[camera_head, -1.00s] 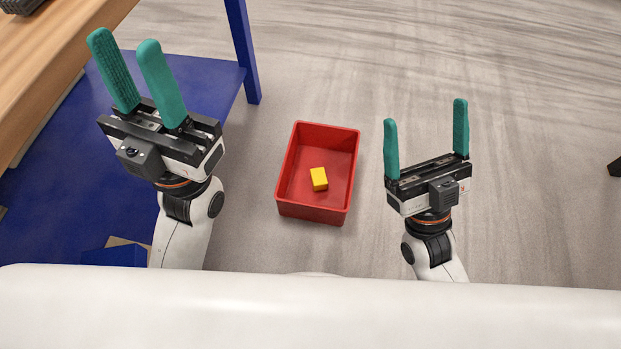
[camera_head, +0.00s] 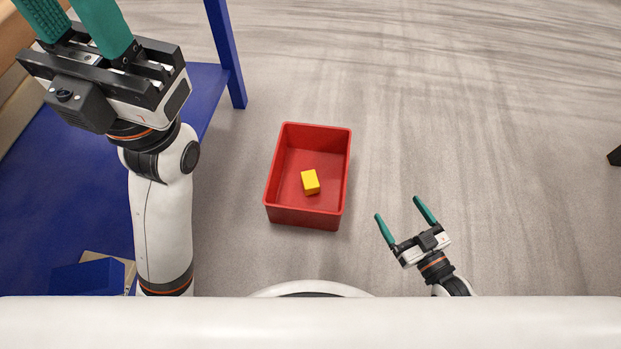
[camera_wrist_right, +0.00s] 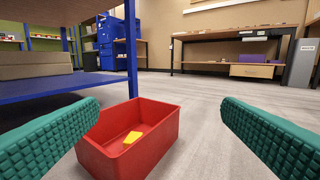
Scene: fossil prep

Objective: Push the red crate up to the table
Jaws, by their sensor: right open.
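The red crate (camera_head: 303,218) sits upright on the grey floor, right of the blue-legged table (camera_head: 227,60), with a strip of floor between them in the head view. A yellow block (camera_head: 310,182) lies inside it. My right gripper (camera_head: 398,207) is open and empty, low to the right of the crate and apart from it. In the right wrist view the crate (camera_wrist_right: 150,155) shows ahead between the green fingers, left of centre. My left gripper (camera_head: 72,22) is high over the table's side, fingers apart; its fingertips are cut off by the picture edge.
The table has a blue lower shelf (camera_head: 45,185) and a leg near the crate. A blue box (camera_head: 88,277) lies at the lower left. A dark object (camera_head: 615,156) is at the far right edge. The floor right of and beyond the crate is clear.

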